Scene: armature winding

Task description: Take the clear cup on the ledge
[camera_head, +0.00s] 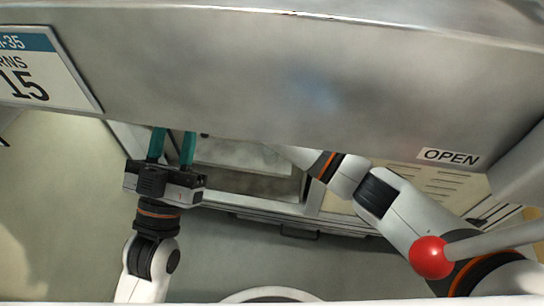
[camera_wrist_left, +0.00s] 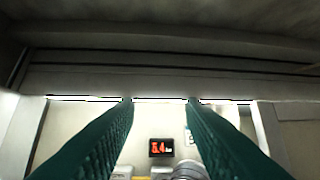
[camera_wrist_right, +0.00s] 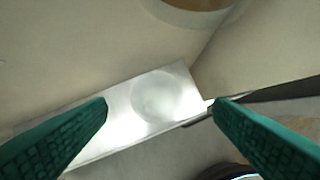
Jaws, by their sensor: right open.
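In the right wrist view, a faint, round, see-through shape that looks like the clear cup (camera_wrist_right: 165,96) stands on a bright, narrow ledge (camera_wrist_right: 112,128). My right gripper (camera_wrist_right: 160,103) is open, with its teal fingers apart on either side of the cup in the picture. The gap to the cup is hard to judge, and no contact shows. In the head view the right gripper and cup are hidden behind the grey panel. My left gripper (camera_head: 173,133) is open and empty below the panel's edge; its spread fingers also show in the left wrist view (camera_wrist_left: 160,100).
A large grey metal panel (camera_head: 300,80) marked OPEN fills the upper head view. A lever with a red ball (camera_head: 432,257) is in front of my right arm. A red-digit display (camera_wrist_left: 162,147) shows in the left wrist view. A round-rimmed thing (camera_wrist_right: 190,14) is above the ledge in the right wrist view.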

